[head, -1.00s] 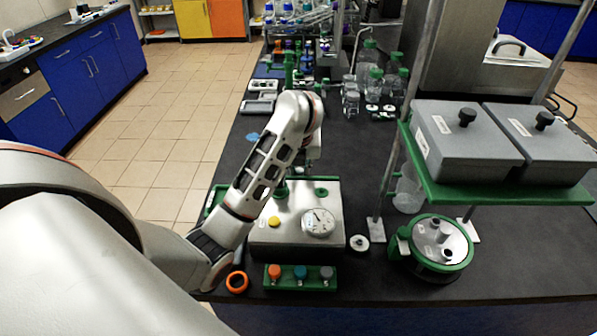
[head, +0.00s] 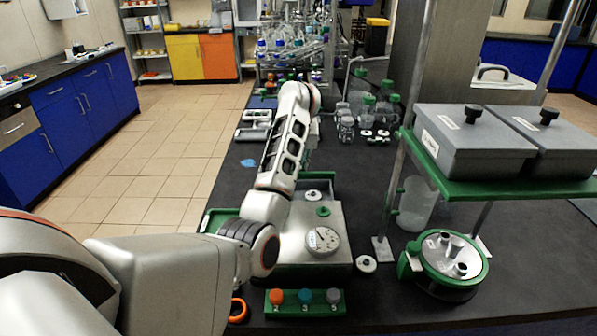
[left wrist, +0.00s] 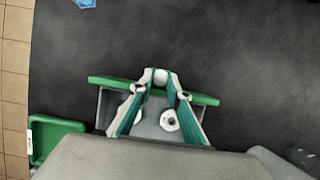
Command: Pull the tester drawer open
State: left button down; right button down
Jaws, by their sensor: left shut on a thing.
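The tester (head: 327,261) is a metal box with a round dial gauge (head: 322,240) and a green knob (head: 323,211) on top, partly covered by my left arm. Its drawer stands out at the far side, with a green front (head: 331,183) and a white ring-shaped piece (head: 313,195) inside. In the left wrist view the green drawer front (left wrist: 204,99) runs across the middle and the white piece (left wrist: 170,121) lies behind it. My left gripper (left wrist: 160,85) is shut on the white handle at the middle of that front. My right gripper is not in view.
A green tray (head: 217,216) lies left of the tester. A rack of coloured caps (head: 304,304) stands in front. A round green-rimmed device (head: 447,264) and a shelf with grey boxes (head: 468,138) are at right.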

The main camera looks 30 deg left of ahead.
pick_arm(q)
jog(key=shift+s, duration=0.1)
jog(key=c, duration=1.9)
grip_release()
jog(key=shift+d+r, duration=0.1)
jog(key=v, duration=1.2)
